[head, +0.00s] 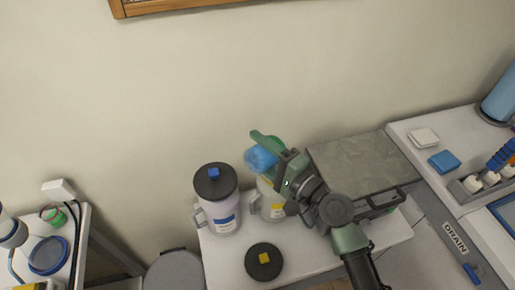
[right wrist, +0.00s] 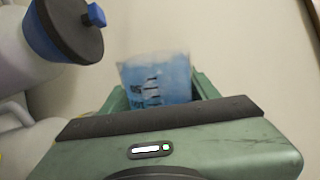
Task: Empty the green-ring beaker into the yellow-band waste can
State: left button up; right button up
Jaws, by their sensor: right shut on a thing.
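My right gripper (head: 270,153) is shut on a clear beaker (head: 260,159) with blue contents. The beaker also shows in the right wrist view (right wrist: 157,80), between the green fingers, with dark volume marks on its wall. Its ring is not clearly seen, and I cannot tell its exact tilt. The beaker is above the yellow-band waste can (head: 271,208), near its top. This can is white with a side handle, and the gripper hides part of its rim. A black lid (head: 264,273) with a yellow square lies on the table in front of it. My left gripper is not in view.
A blue-band can (head: 223,222) with a black lid and blue knob stands close on the left. A grey plate (head: 358,163) lies right of my gripper. A bench (head: 400,131) at the right holds a white block, a blue block and a rack.

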jog(key=shift+w+d+r+m+p, duration=0.15)
jog(key=shift+d+r+m+p, duration=0.1)
jog(key=shift+m+p, duration=0.3)
jog(key=shift+w+d+r+m+p, duration=0.15)
jog(key=shift+r+m+p, duration=0.1)
jog(key=shift+m+p, duration=0.25)
jog(key=shift+m, duration=0.25)
dwell(0.4)
